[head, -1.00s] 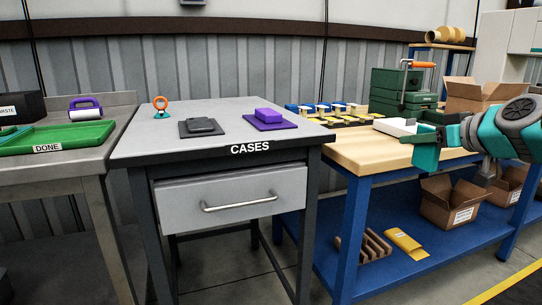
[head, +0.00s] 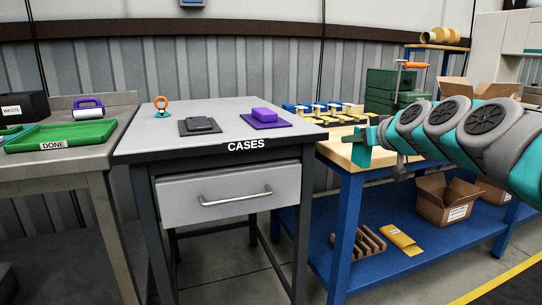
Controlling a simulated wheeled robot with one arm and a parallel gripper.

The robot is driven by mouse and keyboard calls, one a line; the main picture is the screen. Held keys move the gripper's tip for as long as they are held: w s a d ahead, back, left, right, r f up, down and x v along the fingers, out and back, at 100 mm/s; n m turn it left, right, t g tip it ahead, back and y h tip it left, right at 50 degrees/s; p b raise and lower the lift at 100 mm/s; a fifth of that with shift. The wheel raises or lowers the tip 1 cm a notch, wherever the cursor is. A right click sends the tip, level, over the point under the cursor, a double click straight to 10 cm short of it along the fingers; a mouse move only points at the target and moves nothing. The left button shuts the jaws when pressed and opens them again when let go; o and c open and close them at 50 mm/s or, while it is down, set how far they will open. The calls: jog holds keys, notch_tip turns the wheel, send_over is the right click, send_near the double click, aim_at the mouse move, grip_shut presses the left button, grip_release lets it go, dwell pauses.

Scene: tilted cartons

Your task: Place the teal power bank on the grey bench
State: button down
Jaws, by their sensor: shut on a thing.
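My gripper (head: 365,146) is at the right, in front of the wooden-topped blue bench and just right of the grey bench. It is shut on a teal thing, apparently the teal power bank; its outline is hard to tell from my teal fingers. The grey bench (head: 205,123), labelled CASES, stands in the middle with its drawer shut. On its top are a dark grey case on a dark mat (head: 200,126), a purple block (head: 264,115) on a purple mat, and an orange ring on a teal base (head: 161,110).
A green DONE tray (head: 97,132) and a purple-handled roller (head: 88,108) are on the steel bench at left. The wooden-topped bench (head: 338,152) holds yellow-and-blue racks and green boxes. The grey bench's front left top is clear.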

jog(key=w+a+f+m+h, duration=0.35)
jog(key=a+f, duration=0.45)
jog(key=f, duration=0.4)
notch_tip(320, 180, down, 11)
jog(key=s+d+m+h+p, duration=0.1)
jog(key=s+d+m+h, duration=0.1)
jog(key=m+h, duration=0.1)
jog(key=shift+s+d+h, duration=0.3)
jog(key=shift+s+h, duration=0.1)
jog(key=shift+h, duration=0.35)
jog(key=shift+f, duration=0.1)
